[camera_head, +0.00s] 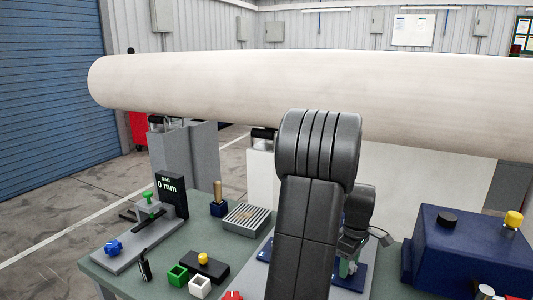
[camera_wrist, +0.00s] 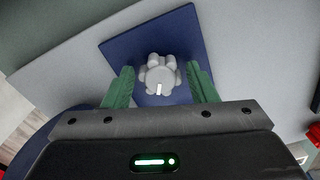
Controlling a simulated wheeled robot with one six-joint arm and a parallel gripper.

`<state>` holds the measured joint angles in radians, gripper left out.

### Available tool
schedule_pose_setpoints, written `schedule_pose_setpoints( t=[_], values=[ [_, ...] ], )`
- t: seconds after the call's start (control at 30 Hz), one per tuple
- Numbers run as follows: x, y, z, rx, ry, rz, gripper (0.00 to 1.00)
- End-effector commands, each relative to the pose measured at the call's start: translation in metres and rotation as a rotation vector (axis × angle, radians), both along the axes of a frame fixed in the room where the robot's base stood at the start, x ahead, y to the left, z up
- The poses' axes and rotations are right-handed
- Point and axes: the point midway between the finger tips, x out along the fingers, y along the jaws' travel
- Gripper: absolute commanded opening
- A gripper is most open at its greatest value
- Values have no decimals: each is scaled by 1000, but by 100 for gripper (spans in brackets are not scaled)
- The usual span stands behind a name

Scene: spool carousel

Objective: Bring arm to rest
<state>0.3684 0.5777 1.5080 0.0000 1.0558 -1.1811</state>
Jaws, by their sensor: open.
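My gripper (camera_wrist: 161,84) is open, with its two green fingers apart in the wrist view. A grey lobed knob (camera_wrist: 158,72) with a white mark shows between the fingertips, on a blue square plate (camera_wrist: 185,28). A gap shows on each side of the knob; I cannot tell how far below the fingertips it is. In the camera_head view my gripper (camera_head: 347,267) is low over the bench, partly hidden behind my own arm, and points down at the blue plate (camera_head: 352,279).
The green bench (camera_head: 207,262) holds a grey fixture with a blue knob (camera_head: 113,247), a black "0 mm" block (camera_head: 171,195), a grated tray (camera_head: 247,219), and small green (camera_head: 177,276) and white blocks (camera_head: 199,287). A dark blue box (camera_head: 470,250) stands at right. A large pale cylinder (camera_head: 220,80) spans behind.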

Motion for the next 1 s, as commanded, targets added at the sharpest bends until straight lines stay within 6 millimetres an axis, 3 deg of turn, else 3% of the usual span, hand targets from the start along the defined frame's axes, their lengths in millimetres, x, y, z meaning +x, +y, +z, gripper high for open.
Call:
schedule_pose_setpoints(
  t=[0.27, 0.87, 0.9, 1.0],
  values=[
    [1, 0, 24, -1, -4, 11, 52],
    [1, 0, 142, -2, -5, 11, 52],
    [0, 0, 127, 2, 4, 11, 52],
    [0, 0, 106, 1, 4, 11, 52]
  ],
)
